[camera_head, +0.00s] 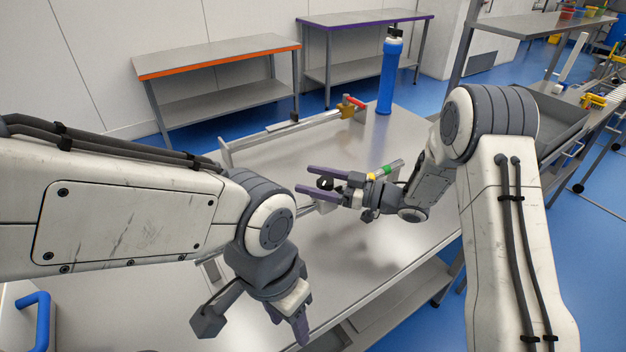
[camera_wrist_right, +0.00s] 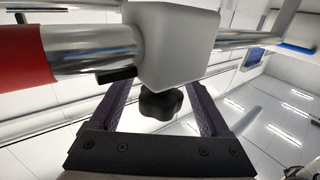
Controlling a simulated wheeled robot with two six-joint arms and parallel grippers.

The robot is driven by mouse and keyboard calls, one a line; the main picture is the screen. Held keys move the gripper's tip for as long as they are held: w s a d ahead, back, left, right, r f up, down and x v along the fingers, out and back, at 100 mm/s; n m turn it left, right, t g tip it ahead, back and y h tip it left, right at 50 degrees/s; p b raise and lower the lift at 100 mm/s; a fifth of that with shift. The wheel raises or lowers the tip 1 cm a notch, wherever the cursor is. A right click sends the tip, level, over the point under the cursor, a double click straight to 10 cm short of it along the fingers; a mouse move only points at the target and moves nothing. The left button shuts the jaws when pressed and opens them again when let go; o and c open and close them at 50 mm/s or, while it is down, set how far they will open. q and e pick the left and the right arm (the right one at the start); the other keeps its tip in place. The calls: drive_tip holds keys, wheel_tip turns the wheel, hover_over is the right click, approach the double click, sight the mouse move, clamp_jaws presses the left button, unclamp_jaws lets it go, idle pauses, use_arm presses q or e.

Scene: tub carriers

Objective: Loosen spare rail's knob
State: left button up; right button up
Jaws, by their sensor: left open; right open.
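A black lobed knob (camera_wrist_right: 162,103) hangs under a pale grey block (camera_wrist_right: 172,45) on a shiny metal rail (camera_wrist_right: 85,48) with a red section at its left. My right gripper (camera_wrist_right: 163,85) is open, one purple finger on each side of the knob. I see no clear contact with it. In the head view, my right gripper (camera_head: 310,178) points left over the table, with a dark knob between its fingers. The near rail there is partly hidden by this gripper and arm. My left gripper (camera_head: 253,325) is open, empty and points down near the table's front.
The steel table (camera_head: 285,160) bears a far rail (camera_head: 285,127) with a yellow and red fitting. A blue bottle (camera_head: 389,75) stands at its back corner. Orange-edged (camera_head: 215,55) and purple-edged (camera_head: 365,22) benches stand behind. A grey tub (camera_head: 550,115) is at right.

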drive_tip(key=b+v, duration=0.2)
drive_tip(key=v, duration=0.8)
drive_tip(key=shift+d, duration=0.15)
